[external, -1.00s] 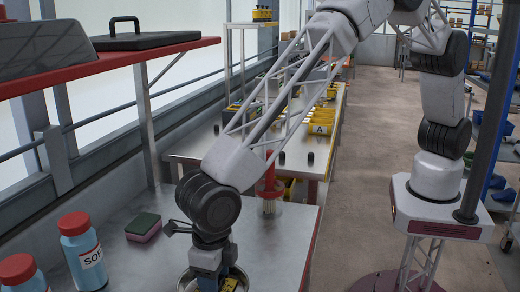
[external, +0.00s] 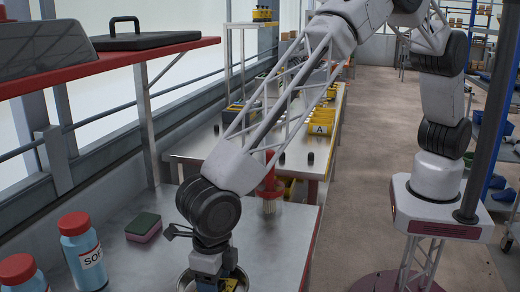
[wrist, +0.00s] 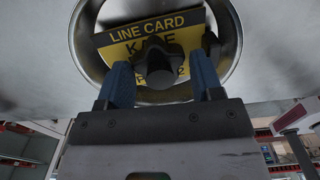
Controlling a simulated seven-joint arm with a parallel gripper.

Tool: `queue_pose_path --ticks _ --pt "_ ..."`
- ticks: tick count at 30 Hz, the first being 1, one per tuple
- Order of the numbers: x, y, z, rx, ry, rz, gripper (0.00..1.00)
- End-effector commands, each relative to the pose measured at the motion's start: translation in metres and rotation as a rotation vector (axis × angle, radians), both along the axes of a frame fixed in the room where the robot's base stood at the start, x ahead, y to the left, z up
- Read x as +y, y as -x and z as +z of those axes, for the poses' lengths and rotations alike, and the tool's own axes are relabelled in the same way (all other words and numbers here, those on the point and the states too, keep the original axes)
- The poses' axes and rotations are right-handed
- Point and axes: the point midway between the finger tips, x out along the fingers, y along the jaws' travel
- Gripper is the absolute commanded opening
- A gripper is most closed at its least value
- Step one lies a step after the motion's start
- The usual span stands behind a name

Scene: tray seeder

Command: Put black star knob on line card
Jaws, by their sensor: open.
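The line card (wrist: 120,47), black and yellow with "LINE CARD" printed on it, lies inside a round metal bowl (wrist: 84,62) in the wrist view. The black star knob (wrist: 158,66) is over the card, between my fingertips, and covers part of the print. My gripper (wrist: 164,82) is open, with one blue finger on each side of the knob. I cannot tell whether a finger touches it. In the external view my gripper (external: 215,283) points down into the bowl (external: 184,281) at the bottom edge; the knob is hidden there.
Two blue bottles with red caps (external: 82,252) (external: 18,270) stand at the left of the metal bench. A green and pink sponge (external: 143,227) lies behind them. A red-topped holder (external: 270,185) stands behind my wrist. The bench between sponge and bowl is clear.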

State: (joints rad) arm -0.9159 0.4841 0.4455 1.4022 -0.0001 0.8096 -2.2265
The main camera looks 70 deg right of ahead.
Motion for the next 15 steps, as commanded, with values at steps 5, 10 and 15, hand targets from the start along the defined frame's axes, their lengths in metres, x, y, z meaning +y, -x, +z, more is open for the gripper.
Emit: queue_pose_path --ticks 5,10,15 --pt "0.0 0.0 0.004 0.0 0.0 0.0 0.6" --pt "0.0 0.0 0.017 0.0 0.0 0.0 0.6" --pt "0.0 0.0 0.04 -0.001 -0.002 0.0 0.6"
